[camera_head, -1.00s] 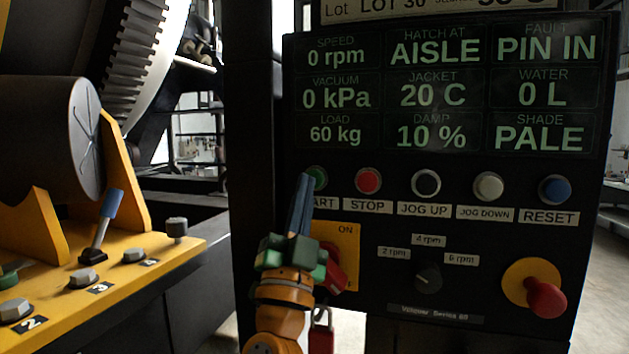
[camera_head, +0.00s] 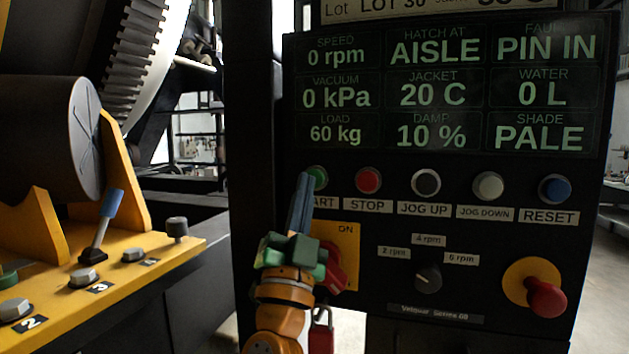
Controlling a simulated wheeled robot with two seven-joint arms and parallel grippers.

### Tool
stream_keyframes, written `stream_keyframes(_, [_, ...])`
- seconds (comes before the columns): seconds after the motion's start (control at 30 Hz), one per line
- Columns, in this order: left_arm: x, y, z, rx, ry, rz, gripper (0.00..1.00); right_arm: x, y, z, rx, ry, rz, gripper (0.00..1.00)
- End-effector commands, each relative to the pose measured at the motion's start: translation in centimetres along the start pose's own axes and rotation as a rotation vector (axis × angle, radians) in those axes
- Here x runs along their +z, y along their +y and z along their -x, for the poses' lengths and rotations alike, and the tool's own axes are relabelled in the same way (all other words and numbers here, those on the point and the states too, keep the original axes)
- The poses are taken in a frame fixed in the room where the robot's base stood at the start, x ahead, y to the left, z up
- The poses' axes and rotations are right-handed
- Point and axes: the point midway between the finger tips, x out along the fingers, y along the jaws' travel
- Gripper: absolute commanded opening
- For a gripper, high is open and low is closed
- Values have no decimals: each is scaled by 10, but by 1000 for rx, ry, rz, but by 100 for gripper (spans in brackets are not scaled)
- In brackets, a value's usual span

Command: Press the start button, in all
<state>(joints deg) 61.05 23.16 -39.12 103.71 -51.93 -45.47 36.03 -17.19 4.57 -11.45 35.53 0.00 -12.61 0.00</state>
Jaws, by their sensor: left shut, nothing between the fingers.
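The green start button (camera_head: 318,177) is at the left end of the button row on the dark control panel (camera_head: 460,235). Its START label (camera_head: 325,202) is partly covered by my left gripper. My left gripper (camera_head: 305,178) comes up from below, shut and empty, with its blue-grey fingertips overlapping the left side of the button. I cannot tell whether the tips touch the button. The panel display (camera_head: 445,90) reads 0 rpm, and its fault field reads PIN IN. My right gripper is not in view.
Right of start are the red stop button (camera_head: 368,180), jog buttons and blue reset (camera_head: 555,189). Below are a speed knob (camera_head: 428,278), a red emergency stop (camera_head: 545,297) and a red switch on a yellow plate (camera_head: 347,245). A blue-handled lever (camera_head: 108,210) stands on the yellow bracket at left.

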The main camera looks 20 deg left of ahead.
Motion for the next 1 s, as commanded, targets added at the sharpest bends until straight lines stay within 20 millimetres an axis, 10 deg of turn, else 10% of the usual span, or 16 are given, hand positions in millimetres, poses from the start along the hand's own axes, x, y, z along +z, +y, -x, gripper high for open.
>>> stream_keyframes(1.0, [7,5,-9,-2,0,0,0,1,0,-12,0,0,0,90])
